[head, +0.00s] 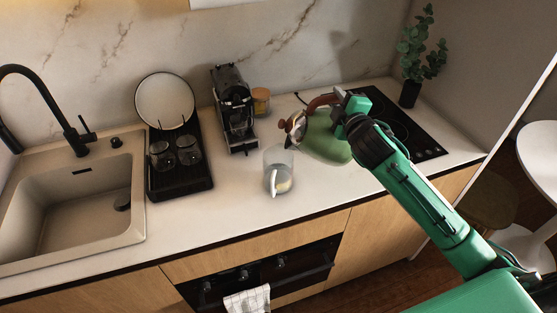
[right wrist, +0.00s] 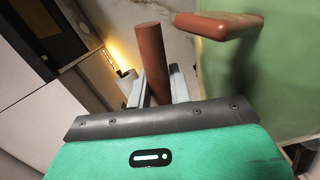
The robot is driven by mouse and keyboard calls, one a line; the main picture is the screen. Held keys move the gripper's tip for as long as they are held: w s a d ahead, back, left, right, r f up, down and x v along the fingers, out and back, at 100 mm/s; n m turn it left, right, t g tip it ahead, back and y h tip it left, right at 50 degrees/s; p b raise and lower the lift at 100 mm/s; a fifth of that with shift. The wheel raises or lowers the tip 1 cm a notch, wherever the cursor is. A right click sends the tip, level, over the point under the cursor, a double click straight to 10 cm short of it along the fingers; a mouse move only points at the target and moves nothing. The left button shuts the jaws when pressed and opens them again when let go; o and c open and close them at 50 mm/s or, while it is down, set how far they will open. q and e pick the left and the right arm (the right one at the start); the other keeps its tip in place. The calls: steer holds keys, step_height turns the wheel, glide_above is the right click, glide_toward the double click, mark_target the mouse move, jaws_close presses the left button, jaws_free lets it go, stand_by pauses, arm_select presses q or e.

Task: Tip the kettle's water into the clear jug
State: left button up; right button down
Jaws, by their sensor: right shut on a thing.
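The green kettle (head: 328,143) is off the counter, tilted left, with its brown-and-silver top end above and right of the clear jug (head: 278,168). My right gripper (head: 346,104) is shut on the kettle's brown handle. In the right wrist view the handle (right wrist: 152,62) stands between the fingers, with the green kettle body (right wrist: 280,75) at the right. The jug stands upright on the counter with its pale handle toward the front. I cannot clearly tell its water level, and no stream of water is distinguishable. My left gripper is not in view.
A black coffee machine (head: 234,110) and an amber jar (head: 261,101) stand behind the jug. A black rack (head: 182,183) with glasses and a plate is left, beside the sink (head: 75,205). A black hob (head: 415,138) and potted plant (head: 411,92) are right.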

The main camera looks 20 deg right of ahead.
steer(key=d+f+m+b, duration=0.1)
steer(key=d+f+m, duration=0.1)
steer(key=f, duration=0.1)
steer(key=d+f+m+b, duration=0.1)
steer(key=d+f+m, duration=0.1)
steer(key=f, duration=0.1)
steer(key=d+f+m+b, duration=0.2)
steer(key=shift+s+d+f+m, duration=0.1)
steer(key=shift+s+f+m, duration=0.05)
steer(key=shift+f+m, duration=0.25)
steer(key=d+f+m+p, duration=0.1)
steer(key=d+f+m, duration=0.3)
steer(key=d+m, duration=0.2)
steer(key=shift+s+d+f+m, duration=0.2)
steer(key=shift+f+m, duration=0.2)
steer(key=shift+m, duration=0.5)
